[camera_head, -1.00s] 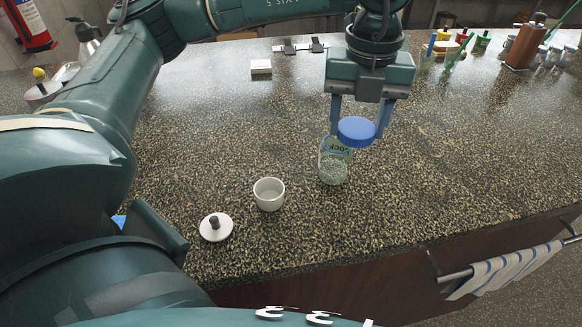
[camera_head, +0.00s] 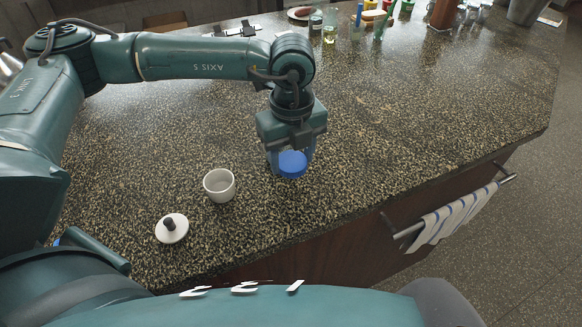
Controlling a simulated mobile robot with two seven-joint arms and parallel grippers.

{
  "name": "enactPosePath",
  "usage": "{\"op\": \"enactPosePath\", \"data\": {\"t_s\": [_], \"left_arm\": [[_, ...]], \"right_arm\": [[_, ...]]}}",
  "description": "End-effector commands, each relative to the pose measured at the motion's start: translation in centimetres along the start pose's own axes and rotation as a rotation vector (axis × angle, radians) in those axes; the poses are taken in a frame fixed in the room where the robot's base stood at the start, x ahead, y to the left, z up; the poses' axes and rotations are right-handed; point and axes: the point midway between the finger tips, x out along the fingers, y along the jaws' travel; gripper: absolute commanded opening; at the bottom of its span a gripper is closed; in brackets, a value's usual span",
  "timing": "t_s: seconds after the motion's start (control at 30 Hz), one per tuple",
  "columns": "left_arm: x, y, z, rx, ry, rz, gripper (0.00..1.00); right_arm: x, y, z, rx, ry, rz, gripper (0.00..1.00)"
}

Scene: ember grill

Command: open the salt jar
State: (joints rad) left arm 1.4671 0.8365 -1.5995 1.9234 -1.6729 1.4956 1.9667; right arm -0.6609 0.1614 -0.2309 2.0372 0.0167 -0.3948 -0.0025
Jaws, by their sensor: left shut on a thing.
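My left gripper (camera_head: 291,166) is shut on the blue lid (camera_head: 292,164), low over the counter right of the white cup. The clear salt jar does not show now; it may be hidden behind the lid and the gripper. I cannot tell whether the lid is touching the jar or the counter. My right gripper is not in view.
The open white cup (camera_head: 219,186) stands left of my left gripper. A white lid with a dark knob (camera_head: 172,229) lies nearer the front edge. A striped towel (camera_head: 455,215) hangs on a rail at the right front. Bottles and brushes stand at the back. The middle right counter (camera_head: 400,120) is clear.

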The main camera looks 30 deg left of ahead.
Motion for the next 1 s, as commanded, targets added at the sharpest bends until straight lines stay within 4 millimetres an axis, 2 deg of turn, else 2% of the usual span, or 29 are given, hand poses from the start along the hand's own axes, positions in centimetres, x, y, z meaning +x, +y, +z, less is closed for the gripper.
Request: {"op": "enactPosePath", "data": {"t_s": [0.3,0.73,0.77,1.0], "left_arm": [[4.2,0.1,0.0,0.000,0.000,0.003,0.25],[5.0,0.1,0.0,0.001,0.000,0.001,0.25],[4.8,0.0,0.0,0.001,-0.001,0.001,0.55],[4.8,0.0,0.0,0.001,-0.001,0.001,0.74]], "right_arm": [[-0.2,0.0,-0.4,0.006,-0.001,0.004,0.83],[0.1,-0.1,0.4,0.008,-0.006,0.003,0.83],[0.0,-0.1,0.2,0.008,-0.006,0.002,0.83],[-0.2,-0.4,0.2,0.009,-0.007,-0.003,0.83]]}}
